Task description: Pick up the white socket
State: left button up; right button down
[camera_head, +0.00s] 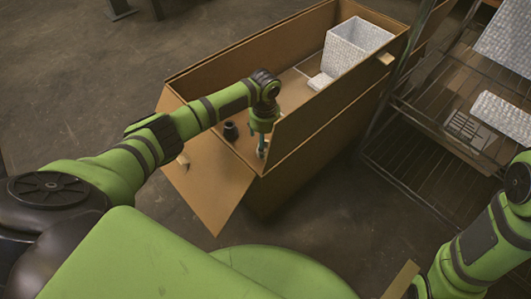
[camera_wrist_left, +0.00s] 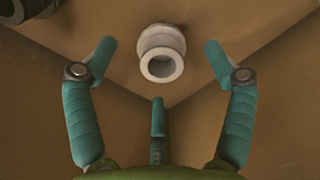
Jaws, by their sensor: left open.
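The white socket (camera_wrist_left: 162,52), a short ringed cylinder with a round opening, shows in the left wrist view in a corner of the cardboard box (camera_head: 292,165). Its opening faces the camera. In the head view my left arm reaches down into the near end of the box, and the socket is mostly hidden there by the gripper. My left gripper (camera_wrist_left: 158,78) is open, its teal fingers spread apart. The socket lies beyond the fingertips, between the two upper ones, and does not appear touched. The left gripper (camera_head: 262,140) also shows in the head view. My right gripper is out of view.
A black part (camera_head: 230,131) stands in the box left of my gripper; it shows at the wrist view's upper left corner (camera_wrist_left: 22,8). A white textured basket (camera_head: 355,45) sits at the box's far end. A wire rack (camera_head: 440,130) stands right of the box.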

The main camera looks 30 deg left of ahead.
pick_arm(q)
notch_tip(320, 180, down, 4)
jog(key=b, duration=0.3)
jog(key=shift+s+d+f, duration=0.1)
jog(key=shift+f, duration=0.15)
jog(key=shift+r, duration=0.1)
jog(key=c, duration=1.3)
